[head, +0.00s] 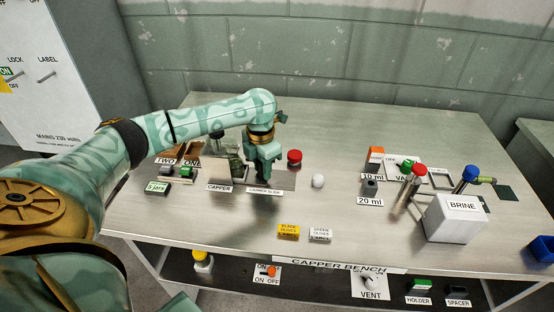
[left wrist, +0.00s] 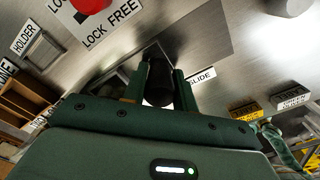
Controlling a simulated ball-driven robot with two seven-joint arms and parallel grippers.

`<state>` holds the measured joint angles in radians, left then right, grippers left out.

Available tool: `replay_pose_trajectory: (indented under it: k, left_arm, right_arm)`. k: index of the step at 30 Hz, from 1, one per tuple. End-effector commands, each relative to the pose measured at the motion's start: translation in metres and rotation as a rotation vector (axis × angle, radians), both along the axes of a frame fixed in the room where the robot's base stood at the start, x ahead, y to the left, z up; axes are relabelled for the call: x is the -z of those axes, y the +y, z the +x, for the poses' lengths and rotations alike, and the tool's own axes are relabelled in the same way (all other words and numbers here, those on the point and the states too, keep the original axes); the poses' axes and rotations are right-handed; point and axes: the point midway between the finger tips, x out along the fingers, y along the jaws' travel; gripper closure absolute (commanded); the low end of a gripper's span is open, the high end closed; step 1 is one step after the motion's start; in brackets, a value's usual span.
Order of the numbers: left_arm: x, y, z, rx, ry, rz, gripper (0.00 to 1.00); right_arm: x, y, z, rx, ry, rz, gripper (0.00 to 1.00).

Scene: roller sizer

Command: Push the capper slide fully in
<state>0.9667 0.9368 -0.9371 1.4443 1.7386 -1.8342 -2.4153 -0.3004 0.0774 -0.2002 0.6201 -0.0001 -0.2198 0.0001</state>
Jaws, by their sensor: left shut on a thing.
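My left gripper (head: 264,170) reaches down over the grey capper plate (head: 287,181), just right of the small dark capper parts (head: 236,167). In the left wrist view its fingers (left wrist: 160,90) are shut on a dark, rounded knob (left wrist: 158,78), which looks like the capper slide's handle. A label ending in SLIDE (left wrist: 201,76) lies beside the fingers. In the head view the gripper hides the knob, and how far in the slide sits cannot be told. My right gripper is not in view.
A red knob (head: 294,157) stands just right of the gripper; in the left wrist view it sits by a LOCK FREE label (left wrist: 114,24). A white ball (head: 318,181) is further right. Yellow and white blocks (head: 288,232) lie in front. The white BRINE box (head: 455,218) stands far right.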

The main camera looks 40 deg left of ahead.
Motion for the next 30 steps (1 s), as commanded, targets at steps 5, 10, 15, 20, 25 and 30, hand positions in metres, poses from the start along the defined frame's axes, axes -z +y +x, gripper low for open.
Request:
replay_pose_trajectory:
  k: [5,10,15,20,25,30]
  left_arm:
    - [0.0,0.004,-0.002,0.003,-0.001,0.001,1.0]
    - [0.0,0.003,-0.001,0.003,-0.002,0.001,0.69]
    - [0.0,0.003,-0.001,0.003,-0.002,0.0,0.51]
    - [0.0,0.003,-0.001,0.002,-0.002,0.0,0.51]
    - [-0.016,0.003,-0.001,0.001,-0.005,-0.001,0.51]
    - [-0.06,0.003,-0.001,0.002,-0.009,0.0,0.51]
  right_arm:
    - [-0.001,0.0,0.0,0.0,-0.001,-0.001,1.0]
    - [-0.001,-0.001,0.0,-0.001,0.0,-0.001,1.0]
    - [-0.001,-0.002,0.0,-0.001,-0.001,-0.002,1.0]
    - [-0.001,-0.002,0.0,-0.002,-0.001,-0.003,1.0]
    - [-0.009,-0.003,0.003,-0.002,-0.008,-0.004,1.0]
    - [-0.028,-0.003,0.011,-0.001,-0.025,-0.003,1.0]
